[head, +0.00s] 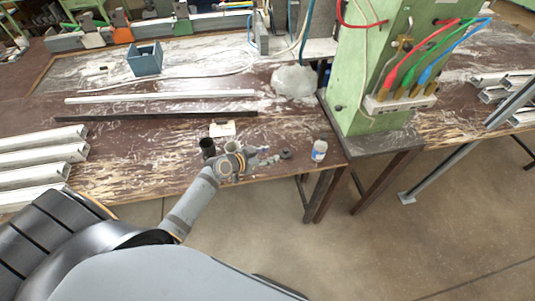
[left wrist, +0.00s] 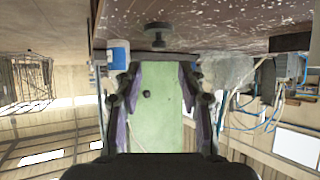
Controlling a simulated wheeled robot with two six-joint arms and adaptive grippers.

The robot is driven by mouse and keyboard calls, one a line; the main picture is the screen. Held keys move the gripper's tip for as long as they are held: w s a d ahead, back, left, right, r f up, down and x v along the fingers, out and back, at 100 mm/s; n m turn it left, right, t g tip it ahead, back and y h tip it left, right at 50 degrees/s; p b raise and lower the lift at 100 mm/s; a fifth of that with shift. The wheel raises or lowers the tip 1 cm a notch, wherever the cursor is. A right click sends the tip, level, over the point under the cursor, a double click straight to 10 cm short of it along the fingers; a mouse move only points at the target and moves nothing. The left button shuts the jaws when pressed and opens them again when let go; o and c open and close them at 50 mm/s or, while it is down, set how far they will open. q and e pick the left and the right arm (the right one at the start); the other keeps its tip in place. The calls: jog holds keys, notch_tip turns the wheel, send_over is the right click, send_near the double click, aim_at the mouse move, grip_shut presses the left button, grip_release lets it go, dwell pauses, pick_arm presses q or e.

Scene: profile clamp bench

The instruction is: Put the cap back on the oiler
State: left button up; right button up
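My left gripper (head: 268,156) reaches in low over the front edge of the bench, pointing right. In the left wrist view its two fingers (left wrist: 160,92) are apart with nothing between them. A small dark round piece, which looks like the cap (head: 285,154), lies on the bench just beyond the fingertips; the wrist view, which is upside down, shows it with a stem and a wider disc (left wrist: 157,36). A small clear bottle with a blue-and-white label, likely the oiler (head: 319,151), stands upright to its right; it also shows in the wrist view (left wrist: 118,54). My right gripper is not in view.
A black cup (head: 208,147) stands close behind my left wrist. A pale small block (head: 222,129) and a dark bar (head: 155,116) lie farther back. A green machine column (head: 362,80) stands right of the bottle. The bench's front edge is close.

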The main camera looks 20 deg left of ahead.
aim_at(284, 151)
pick_arm(q)
jog(key=shift+w+d+f+b, duration=0.25)
jog(key=shift+b, duration=0.05)
jog(key=b+x, duration=0.2)
jog(key=x, duration=0.2)
jog(key=shift+f, duration=0.1)
jog(key=b+x, duration=0.2)
jog(key=x, duration=0.1)
jog(key=shift+b+x, duration=0.9)
jog(key=shift+x, duration=0.1)
jog(key=shift+w, duration=0.1)
grip_shut()
